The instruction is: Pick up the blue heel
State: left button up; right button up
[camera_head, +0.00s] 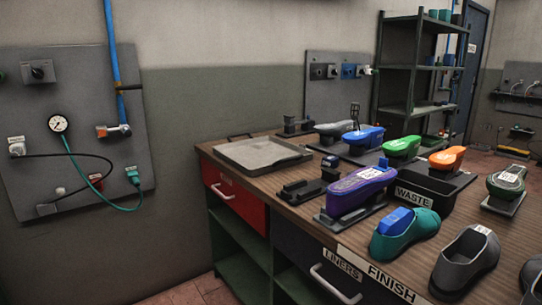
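A blue heel-shaped piece (364,137) sits on a dark stand toward the back of the workbench, beside a grey one (334,130). A separate blue block (396,221) sticks up out of the teal shoe (411,236) near the front edge. I cannot tell for certain which of the two blue pieces is the heel. Neither of my grippers is in view.
Purple (361,190), green (402,147) and orange (447,157) pieces stand on the wooden workbench (283,184). A WASTE bin (424,194) lies among them. A grey shoe (466,260) is at the front. A tray (262,159) is at the left. A shelf rack (406,112) stands behind.

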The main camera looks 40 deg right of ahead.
aim_at(331, 161)
jog(key=i, duration=2.05)
jog(key=z, duration=0.05)
